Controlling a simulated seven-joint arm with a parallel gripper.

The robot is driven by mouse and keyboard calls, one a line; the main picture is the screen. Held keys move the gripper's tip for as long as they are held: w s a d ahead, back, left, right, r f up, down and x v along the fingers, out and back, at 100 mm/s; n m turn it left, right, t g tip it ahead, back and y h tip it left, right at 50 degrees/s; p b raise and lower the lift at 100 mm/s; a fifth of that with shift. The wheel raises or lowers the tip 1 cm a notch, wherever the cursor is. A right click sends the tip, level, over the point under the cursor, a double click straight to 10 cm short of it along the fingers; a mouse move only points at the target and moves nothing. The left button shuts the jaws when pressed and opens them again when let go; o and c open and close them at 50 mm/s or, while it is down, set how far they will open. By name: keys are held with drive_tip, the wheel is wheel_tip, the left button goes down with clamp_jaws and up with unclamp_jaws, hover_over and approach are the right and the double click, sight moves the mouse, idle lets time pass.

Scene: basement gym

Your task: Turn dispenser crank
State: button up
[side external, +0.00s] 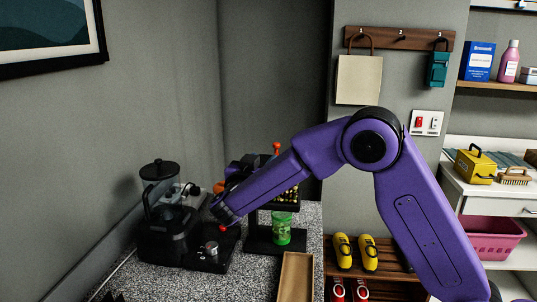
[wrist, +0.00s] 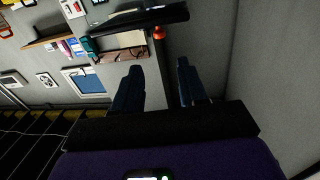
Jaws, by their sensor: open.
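The dispenser (side external: 262,240) is a dark stand on the speckled counter, with yellowish pieces in its upper part and an orange-red knob (side external: 276,148) on top. A green cup (side external: 281,228) stands on its base. My purple arm covers part of the dispenser, and I cannot make out the crank for certain. My gripper (side external: 240,170) is dark and partly hidden beside the dispenser's upper left. In the wrist view my gripper (wrist: 158,84) is open with nothing between its two fingers. An orange-red knob (wrist: 158,33) and a dark bar (wrist: 125,20) show beyond the fingertips.
A black coffee-maker-like machine (side external: 165,235) stands left of the dispenser, close to the wall. A brown tray (side external: 295,278) lies at the counter's front right. A shoe rack (side external: 345,275) stands right of the counter. A hook rail (side external: 400,39) hangs on the wall.

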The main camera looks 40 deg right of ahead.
drive_tip(key=shift+v, duration=1.9)
